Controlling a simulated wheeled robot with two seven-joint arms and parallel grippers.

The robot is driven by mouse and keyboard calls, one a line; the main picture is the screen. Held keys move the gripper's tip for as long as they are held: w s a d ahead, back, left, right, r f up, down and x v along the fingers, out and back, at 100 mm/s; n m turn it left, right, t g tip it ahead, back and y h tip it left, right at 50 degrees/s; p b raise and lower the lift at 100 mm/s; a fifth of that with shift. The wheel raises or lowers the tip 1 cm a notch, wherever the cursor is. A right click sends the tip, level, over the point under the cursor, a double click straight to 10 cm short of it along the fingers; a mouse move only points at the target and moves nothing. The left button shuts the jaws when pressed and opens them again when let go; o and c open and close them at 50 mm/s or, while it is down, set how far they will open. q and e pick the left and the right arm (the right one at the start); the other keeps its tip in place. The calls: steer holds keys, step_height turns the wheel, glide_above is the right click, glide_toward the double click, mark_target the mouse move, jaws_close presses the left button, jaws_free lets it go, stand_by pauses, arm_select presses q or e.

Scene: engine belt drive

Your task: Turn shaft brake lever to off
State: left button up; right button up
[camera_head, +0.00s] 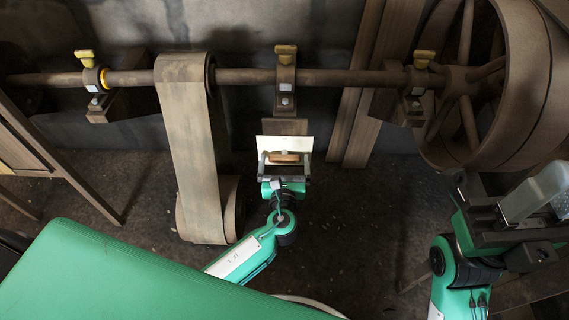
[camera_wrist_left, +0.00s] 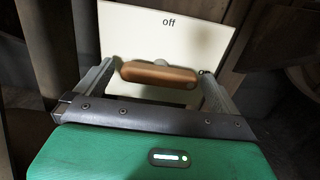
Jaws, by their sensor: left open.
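The shaft brake lever's brown handle (camera_head: 285,157) lies crosswise in front of a pale plate (camera_head: 301,142) below the overhead shaft. In the left wrist view, the handle (camera_wrist_left: 158,72) is below the word "off" on the plate (camera_wrist_left: 185,25). My left gripper (camera_head: 284,163) is open, with one finger on each side of the handle. In the left wrist view, the gripper (camera_wrist_left: 157,80) has its fingers close to the handle's ends; contact is unclear. The lever's pivot is hidden. My right gripper (camera_head: 500,210) is at the right, and its jaw opening is unclear.
A wide belt (camera_head: 190,150) hangs left of my left gripper. A large spoked wheel (camera_head: 535,80) is at the upper right. The floor (camera_head: 350,210) between my arms looks clear.

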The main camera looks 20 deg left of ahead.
arm_select(q)
steer(key=c, duration=0.9)
